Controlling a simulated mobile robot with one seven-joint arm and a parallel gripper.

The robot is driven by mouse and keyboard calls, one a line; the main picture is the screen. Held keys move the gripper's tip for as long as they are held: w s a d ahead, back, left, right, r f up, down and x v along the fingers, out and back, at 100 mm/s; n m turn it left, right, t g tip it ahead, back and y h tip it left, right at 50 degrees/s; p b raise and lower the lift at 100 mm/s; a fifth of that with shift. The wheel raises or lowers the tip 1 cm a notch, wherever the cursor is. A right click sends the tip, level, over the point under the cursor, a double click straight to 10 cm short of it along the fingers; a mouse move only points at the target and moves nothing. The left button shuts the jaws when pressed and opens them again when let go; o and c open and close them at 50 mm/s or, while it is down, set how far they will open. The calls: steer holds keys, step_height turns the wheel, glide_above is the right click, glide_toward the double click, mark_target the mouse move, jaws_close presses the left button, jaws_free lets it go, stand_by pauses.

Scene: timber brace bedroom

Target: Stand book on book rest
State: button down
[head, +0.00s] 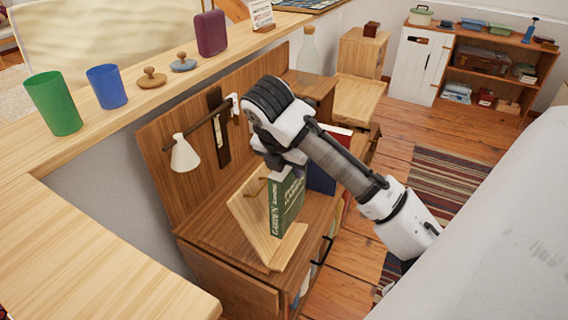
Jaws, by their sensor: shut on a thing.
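A green book (288,205) with pale lettering stands upright at the wooden book rest (246,222), close in front of its leaning back board. The rest sits on the brown cabinet top and its light ledge shows below the book. My gripper (283,168) points down at the book's top edge and is shut on it. The fingertips are mostly hidden by the wrist. I cannot tell whether the book's bottom touches the ledge.
A dark blue book (322,175) stands behind the green one, partly hidden by my arm. A white wall lamp (184,153) hangs left of the rest. A green cup (53,104) and blue cup (107,86) stand on the higher ledge. The cabinet top (205,222) is bare left of the rest.

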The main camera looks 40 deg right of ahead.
mark_target(278, 174)
steer(key=shift+f+b, duration=3.1)
steer(key=shift+f, duration=0.35)
steer(key=shift+f+b, duration=1.05)
steer(key=shift+f, duration=0.65)
steer(key=c, duration=1)
jaws_free()
steer(key=p+v, duration=0.1)
steer(key=v, duration=1.2)
steer(key=shift+s+a+r, duration=0.1)
steer(key=shift+a+r, duration=0.15)
steer(key=shift+r, duration=0.1)
